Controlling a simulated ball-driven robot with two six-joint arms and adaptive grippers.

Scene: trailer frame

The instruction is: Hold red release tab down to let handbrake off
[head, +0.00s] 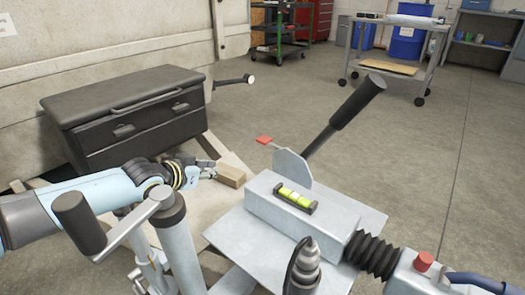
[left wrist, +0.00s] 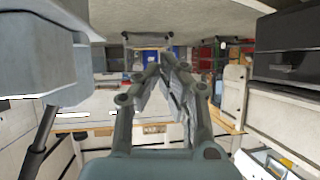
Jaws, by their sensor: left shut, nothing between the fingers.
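The red release tab (head: 264,140) sticks out on a thin rod from the grey plate (head: 291,168) at the foot of the handbrake lever. The handbrake lever (head: 358,103) has a black grip and slants up to the right. My left gripper (head: 207,168) is left of the red tab and lower in the head view, apart from it. In the left wrist view its fingers (left wrist: 168,60) come together with nothing between them. The tab cannot be made out in that view.
A wooden block (head: 230,175) lies beside my left gripper. A spirit level (head: 296,198) sits on the grey coupling housing (head: 258,222). A crank handle (head: 133,226) stands in front of my left arm. A black toolbox (head: 125,112) is behind it. Open floor lies beyond the lever.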

